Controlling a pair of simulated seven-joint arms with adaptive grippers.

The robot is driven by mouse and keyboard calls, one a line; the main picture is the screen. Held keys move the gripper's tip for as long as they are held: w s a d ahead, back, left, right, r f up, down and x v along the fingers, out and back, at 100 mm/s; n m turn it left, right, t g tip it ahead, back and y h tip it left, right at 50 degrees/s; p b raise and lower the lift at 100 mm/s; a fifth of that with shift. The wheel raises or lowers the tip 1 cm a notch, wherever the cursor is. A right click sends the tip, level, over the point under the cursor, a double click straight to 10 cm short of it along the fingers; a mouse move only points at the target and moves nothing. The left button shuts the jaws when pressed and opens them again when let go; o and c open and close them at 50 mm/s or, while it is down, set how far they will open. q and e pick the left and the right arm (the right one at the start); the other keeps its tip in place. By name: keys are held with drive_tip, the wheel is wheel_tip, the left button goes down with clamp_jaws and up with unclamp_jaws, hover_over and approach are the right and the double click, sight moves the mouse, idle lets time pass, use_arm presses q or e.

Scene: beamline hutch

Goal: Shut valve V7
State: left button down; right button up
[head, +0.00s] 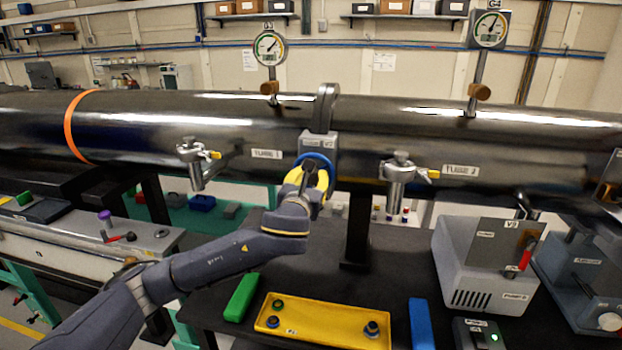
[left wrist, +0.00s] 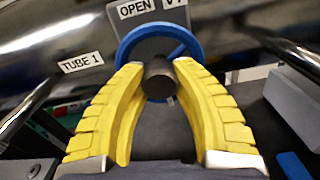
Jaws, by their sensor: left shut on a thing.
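Valve V7 (head: 318,143) is a grey block under the flange of the large dark tube, with a blue handwheel (head: 316,157). In the left wrist view the blue wheel (left wrist: 195,37) has a dark round hub (left wrist: 158,80) facing me. A sign above it reads OPEN (left wrist: 136,8), beside a partly cut-off V7 label. My left gripper (head: 309,172), with yellow fingers, is at the wheel from the front. Its fingertips are shut on the hub, one on each side, and cover part of the rim. My right gripper is not in view.
Two metal side valves, one left (head: 195,165) and one right (head: 400,172), flank V7. Gauges (head: 268,47) stand above the tube. Below are a yellow tray (head: 322,322), a green block (head: 241,297), a blue block (head: 421,324) and a grey pump box (head: 470,262).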

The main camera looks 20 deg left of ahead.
use_arm(q)
drive_tip(key=shift+m, duration=0.4)
drive_tip(key=shift+r, duration=0.1)
drive_tip(key=c, duration=0.9)
unclamp_jaws()
drive_tip(key=s+d, duration=0.1)
drive_tip(key=s, duration=1.1)
